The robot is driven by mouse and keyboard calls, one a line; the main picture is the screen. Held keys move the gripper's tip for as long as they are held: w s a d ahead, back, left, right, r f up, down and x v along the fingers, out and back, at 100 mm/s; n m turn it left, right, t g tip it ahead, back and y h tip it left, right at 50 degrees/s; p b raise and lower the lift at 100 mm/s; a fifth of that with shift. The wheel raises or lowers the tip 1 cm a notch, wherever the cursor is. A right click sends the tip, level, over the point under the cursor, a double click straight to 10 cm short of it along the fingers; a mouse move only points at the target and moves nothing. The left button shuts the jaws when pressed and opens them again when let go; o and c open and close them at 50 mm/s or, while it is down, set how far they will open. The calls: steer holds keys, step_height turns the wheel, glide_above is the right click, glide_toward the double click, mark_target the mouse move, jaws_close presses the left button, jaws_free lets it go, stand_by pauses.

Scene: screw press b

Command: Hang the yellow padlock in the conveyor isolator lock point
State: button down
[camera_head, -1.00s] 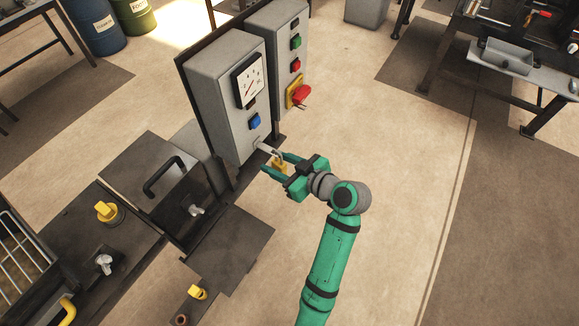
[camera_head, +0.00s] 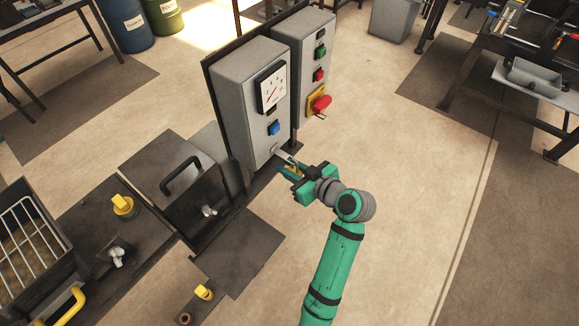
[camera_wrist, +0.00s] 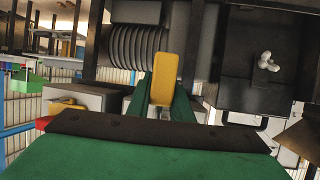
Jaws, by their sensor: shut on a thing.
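My gripper (camera_head: 286,168) is shut on the yellow padlock, close to the lower front of the left grey box (camera_head: 238,115). In the wrist view the yellow padlock (camera_wrist: 165,78) stands upright between the green fingers; its shackle cannot be made out there. In the head view the fingers hide most of the padlock. A small pale metal tab (camera_head: 276,149) sticks out low on that box, right by the fingertips; whether the shackle is through it cannot be told. A red rotary switch (camera_head: 321,103) on a yellow plate sits on the right grey box (camera_head: 303,50).
A dark lidded unit with a black handle (camera_head: 181,174) stands left of the boxes. Yellow knobs (camera_head: 122,204) and a wire rack (camera_head: 28,240) are further left. A workbench (camera_head: 530,45) stands at the upper right. The floor right of my arm is clear.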

mark_target(294, 167)
steer(key=shift+r, duration=0.2)
steer(key=shift+r, duration=0.8)
steer(key=shift+s+d, duration=0.55)
steer(key=shift+d, duration=0.3)
steer(key=shift+s+d, duration=0.2)
steer(key=shift+d, duration=0.1)
steer(key=shift+s+d, duration=0.15)
steer(key=shift+d, duration=0.05)
steer(key=shift+s+d, duration=0.45)
steer(key=shift+d, duration=0.2)
steer(key=shift+s+d, duration=0.45)
steer(key=shift+d, duration=0.15)
steer(key=w+d+n+g+y, duration=0.1)
steer(key=w+d+n, duration=0.1)
steer(key=w+d, duration=0.9)
steer(key=w+f, duration=0.1)
steer(key=w, duration=0.2)
steer(key=shift+w+d+g+y, duration=0.3)
steer(key=shift+d+g+y, duration=0.1)
